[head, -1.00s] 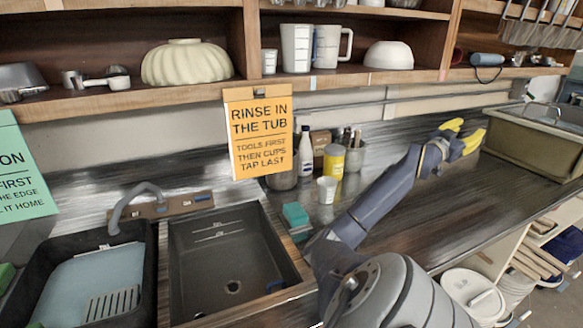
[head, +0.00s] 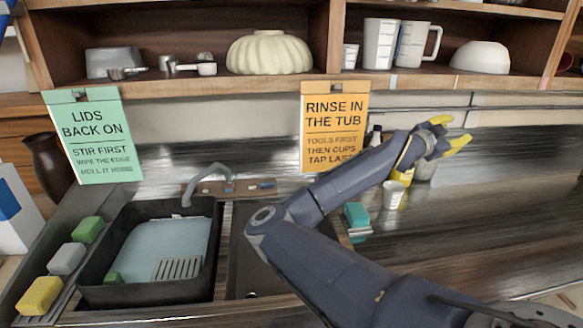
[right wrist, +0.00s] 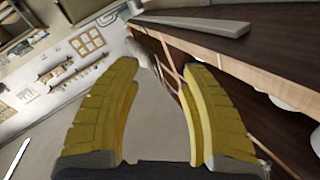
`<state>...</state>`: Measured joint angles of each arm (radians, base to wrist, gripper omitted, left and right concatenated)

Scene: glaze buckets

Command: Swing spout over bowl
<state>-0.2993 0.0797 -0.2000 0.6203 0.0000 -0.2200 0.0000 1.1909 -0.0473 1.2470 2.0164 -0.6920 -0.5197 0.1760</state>
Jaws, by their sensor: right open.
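The grey curved spout (head: 208,178) rises from a wooden strip behind the sink, and its tip hangs over the right back edge of the black tub (head: 98,279). The tub holds pale blue water and a slotted rack. My right gripper (head: 451,134), with yellow fingers, is open and empty, raised in front of the back wall, well right of the spout. In the right wrist view its fingers (right wrist: 160,105) stand apart with nothing between them. My left gripper is not in view.
Green, grey and yellow sponges (head: 66,259) lie left of the tub. A teal sponge (head: 356,215) and a white cup (head: 392,194) stand right of the sink. Orange (head: 335,125) and green (head: 93,135) signs hang below the shelf. The right counter is largely clear.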

